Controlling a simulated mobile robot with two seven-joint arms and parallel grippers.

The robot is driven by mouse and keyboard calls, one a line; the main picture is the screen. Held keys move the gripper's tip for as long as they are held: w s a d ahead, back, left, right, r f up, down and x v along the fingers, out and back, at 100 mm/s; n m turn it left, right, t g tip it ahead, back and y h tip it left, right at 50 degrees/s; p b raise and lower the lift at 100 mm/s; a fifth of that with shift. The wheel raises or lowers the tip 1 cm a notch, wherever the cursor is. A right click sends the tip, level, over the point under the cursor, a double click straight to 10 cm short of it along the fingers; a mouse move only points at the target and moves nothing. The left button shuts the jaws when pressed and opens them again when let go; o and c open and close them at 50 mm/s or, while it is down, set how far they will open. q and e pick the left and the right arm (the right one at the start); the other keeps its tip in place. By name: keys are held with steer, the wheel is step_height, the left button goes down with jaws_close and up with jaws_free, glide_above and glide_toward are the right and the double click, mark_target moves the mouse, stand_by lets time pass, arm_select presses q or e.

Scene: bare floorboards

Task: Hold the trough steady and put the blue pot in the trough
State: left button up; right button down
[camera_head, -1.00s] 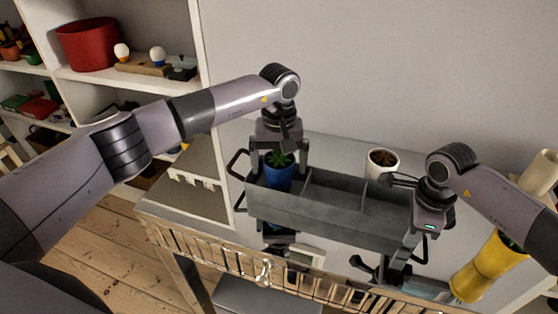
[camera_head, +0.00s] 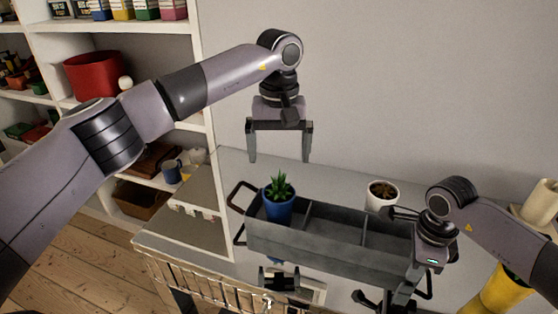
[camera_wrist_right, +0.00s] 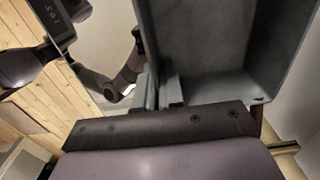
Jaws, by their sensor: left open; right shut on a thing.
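The grey trough (camera_head: 335,258) stands on the table and has dividers inside. The blue pot (camera_head: 279,210), with a spiky green plant, sits in its left compartment. My left gripper (camera_head: 280,160) is open and empty, above the pot and apart from it. My right gripper (camera_head: 408,268) is at the trough's right end, shut on the trough; its fingertips are partly hidden in the head view. In the right wrist view the trough's wall (camera_wrist_right: 205,50) runs up from between the fingers (camera_wrist_right: 163,88).
A white pot (camera_head: 382,196) with a brown plant stands behind the trough. A yellow object (camera_head: 500,293) is at the right, near a beige cylinder (camera_head: 541,202). A shelf (camera_head: 185,150) with a red container (camera_head: 95,74) stands at the left.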

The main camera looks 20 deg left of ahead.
stand_by(0.3)
steer(key=c, duration=1.2)
jaws_free()
steer(key=shift+r, duration=0.1)
